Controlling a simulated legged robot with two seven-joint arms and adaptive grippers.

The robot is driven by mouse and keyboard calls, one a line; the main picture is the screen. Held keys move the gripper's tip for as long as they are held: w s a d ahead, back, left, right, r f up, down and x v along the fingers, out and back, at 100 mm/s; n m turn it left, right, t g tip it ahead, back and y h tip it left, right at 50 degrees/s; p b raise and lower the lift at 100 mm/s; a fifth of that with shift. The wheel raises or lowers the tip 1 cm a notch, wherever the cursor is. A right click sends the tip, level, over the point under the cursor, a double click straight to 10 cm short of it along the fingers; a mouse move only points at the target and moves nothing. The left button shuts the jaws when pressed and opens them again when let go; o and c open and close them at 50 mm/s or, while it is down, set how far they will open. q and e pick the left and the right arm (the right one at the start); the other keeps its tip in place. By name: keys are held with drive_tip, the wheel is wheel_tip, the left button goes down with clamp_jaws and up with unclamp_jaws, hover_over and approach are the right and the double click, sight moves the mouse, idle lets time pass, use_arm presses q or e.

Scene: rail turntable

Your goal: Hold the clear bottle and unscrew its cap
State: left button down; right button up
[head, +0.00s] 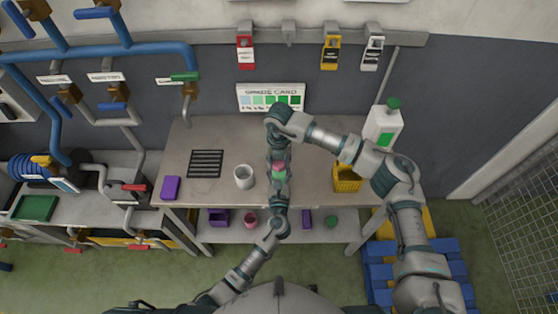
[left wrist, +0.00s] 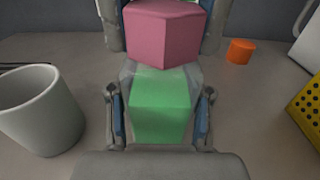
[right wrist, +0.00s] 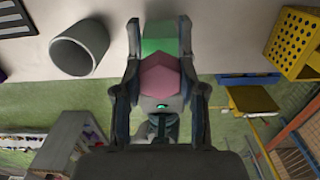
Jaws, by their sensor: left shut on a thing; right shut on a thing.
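The clear bottle (left wrist: 160,108) has green contents and stands upright between the fingers of my left gripper (left wrist: 160,118), which is shut on its body. It shows as a small green patch in the head view (head: 279,175). The pink faceted cap (left wrist: 165,35) is directly above the bottle's clear shoulder. My right gripper (right wrist: 162,50) is shut on the cap, which also shows in the right wrist view (right wrist: 167,77). The two grippers face each other over the workbench (head: 320,150). I cannot tell whether the cap's thread is still engaged.
A grey-white cup (head: 244,177) stands left of the bottle. A yellow perforated basket (head: 347,178) and a white jug with green cap (head: 384,125) stand to the right. A small orange cylinder (left wrist: 240,50) is behind. A black grille (head: 205,163) lies at the left.

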drive_tip(key=n, duration=0.5)
drive_tip(key=shift+n, duration=0.4)
drive_tip(key=n, duration=0.6)
drive_tip(key=n, duration=0.6)
drive_tip(key=shift+s+f, duration=0.1)
